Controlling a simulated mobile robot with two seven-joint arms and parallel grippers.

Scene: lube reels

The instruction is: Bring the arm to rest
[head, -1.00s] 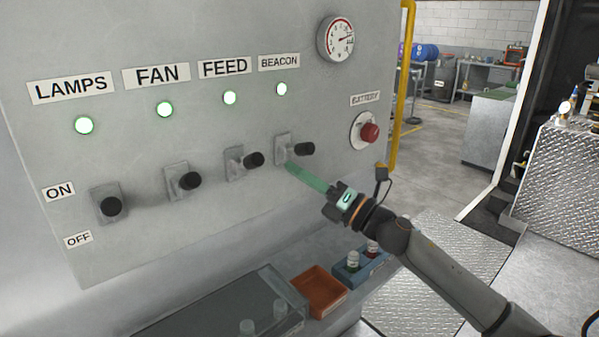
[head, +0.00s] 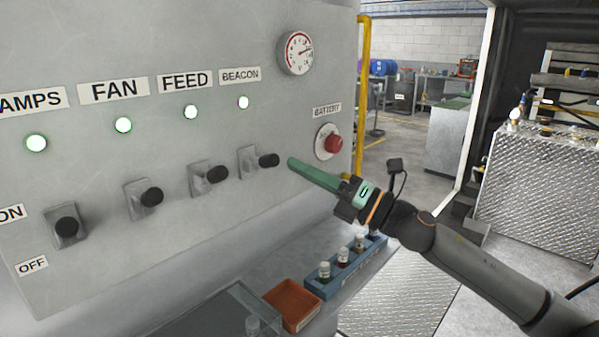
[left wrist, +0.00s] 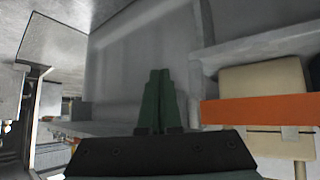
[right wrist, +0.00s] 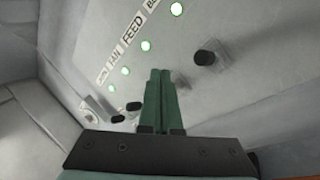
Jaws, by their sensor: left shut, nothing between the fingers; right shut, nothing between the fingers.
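My right gripper (head: 292,164) is shut and empty, its green fingers pointing at the panel just right of the BEACON switch (head: 268,160); they look apart from it. In the right wrist view its fingers (right wrist: 160,72) lie together in front of the panel. The LAMPS switch (head: 66,227), FAN switch (head: 151,197) and FEED switch (head: 216,174) stand in a row, each under a lit green lamp; the BEACON lamp (head: 243,102) is lit too. My left gripper (left wrist: 158,72) shows only in the left wrist view, shut and empty.
The grey panel (head: 210,30) fills the left, with a gauge (head: 296,53) and a red BATTERY knob (head: 334,144). Below are an orange tray (head: 292,305) and a blue rack (head: 325,288) of small bottles.

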